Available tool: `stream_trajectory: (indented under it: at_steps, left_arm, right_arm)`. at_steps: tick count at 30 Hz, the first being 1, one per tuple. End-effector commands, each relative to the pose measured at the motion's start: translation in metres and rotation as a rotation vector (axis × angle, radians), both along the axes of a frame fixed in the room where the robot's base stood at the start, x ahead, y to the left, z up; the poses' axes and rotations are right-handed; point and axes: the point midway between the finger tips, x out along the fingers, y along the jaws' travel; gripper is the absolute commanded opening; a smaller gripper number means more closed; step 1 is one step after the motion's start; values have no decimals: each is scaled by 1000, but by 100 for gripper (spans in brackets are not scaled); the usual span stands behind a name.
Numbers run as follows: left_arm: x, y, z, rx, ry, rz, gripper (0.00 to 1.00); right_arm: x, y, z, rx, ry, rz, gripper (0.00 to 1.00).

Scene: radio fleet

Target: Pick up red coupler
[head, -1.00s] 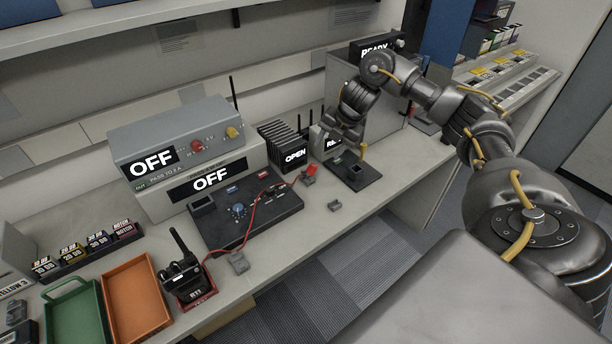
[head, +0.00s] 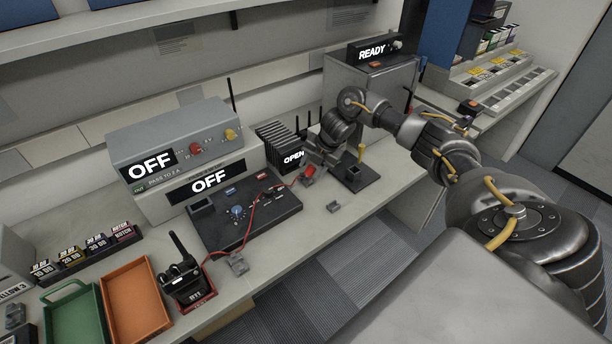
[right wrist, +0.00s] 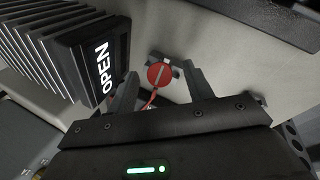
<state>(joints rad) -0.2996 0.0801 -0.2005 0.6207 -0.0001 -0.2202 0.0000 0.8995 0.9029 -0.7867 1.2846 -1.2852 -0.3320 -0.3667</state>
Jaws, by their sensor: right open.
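The red coupler (head: 309,171) sits on the bench just right of the black test panel, with a red cable (head: 250,219) running from it. In the right wrist view the coupler's round red face (right wrist: 159,74) with a pale slot shows between my right fingers, slightly beyond their tips. My right gripper (head: 312,162) is open and empty, close above and behind the coupler in the head view. It also shows in the right wrist view (right wrist: 161,83). I cannot tell if a finger touches the coupler. My left gripper is out of view.
The rack of upright dark plates marked OPEN (head: 292,158) stands close left of my gripper. A handheld radio (head: 183,280) stands further left.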

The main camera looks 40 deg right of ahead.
Motion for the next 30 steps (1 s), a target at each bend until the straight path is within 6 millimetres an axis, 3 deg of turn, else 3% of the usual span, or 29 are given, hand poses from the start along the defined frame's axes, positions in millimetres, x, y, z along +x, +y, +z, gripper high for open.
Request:
stream_trajectory:
  at_steps: [9, 21, 30]
  left_arm:
    - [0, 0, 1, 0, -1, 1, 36]
    - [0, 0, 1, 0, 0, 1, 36]
    - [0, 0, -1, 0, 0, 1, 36]
  right_arm:
    - [2, 1, -7, -1, -1, 1, 51]
    - [2, 1, -6, 0, -1, 0, 0]
    - [3, 1, -3, -1, -4, 0, 0]
